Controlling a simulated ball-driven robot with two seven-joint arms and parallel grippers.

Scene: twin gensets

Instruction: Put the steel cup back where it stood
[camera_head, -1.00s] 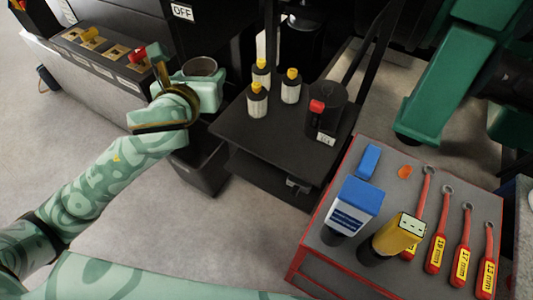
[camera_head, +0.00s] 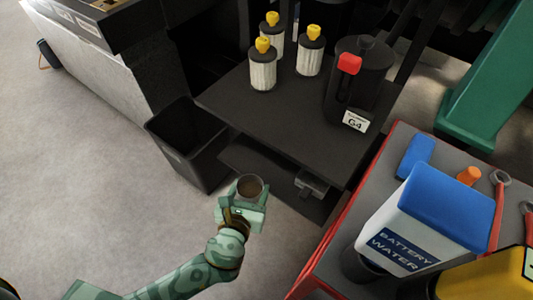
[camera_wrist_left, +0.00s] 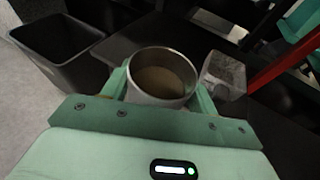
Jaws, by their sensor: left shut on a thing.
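The steel cup (camera_head: 250,187) is between the fingers of my left gripper (camera_head: 244,205), which is shut on it. In the left wrist view the cup (camera_wrist_left: 162,76) looks upright, with a shiny rim and something brownish inside. The gripper fingers (camera_wrist_left: 160,92) press on both its sides. The cup is in front of the dark lower shelf (camera_head: 250,158) and right of the black bin; whether it touches anything below cannot be told. My right gripper is not in view.
A black open bin (camera_head: 188,145) stands left of the cup. The upper shelf (camera_head: 275,115) holds several yellow-capped bottles and a black canister (camera_head: 357,85) tagged G4. A small greyish box (camera_head: 311,187) is right of the cup. A red-edged tool cart (camera_head: 335,240) stands at right.

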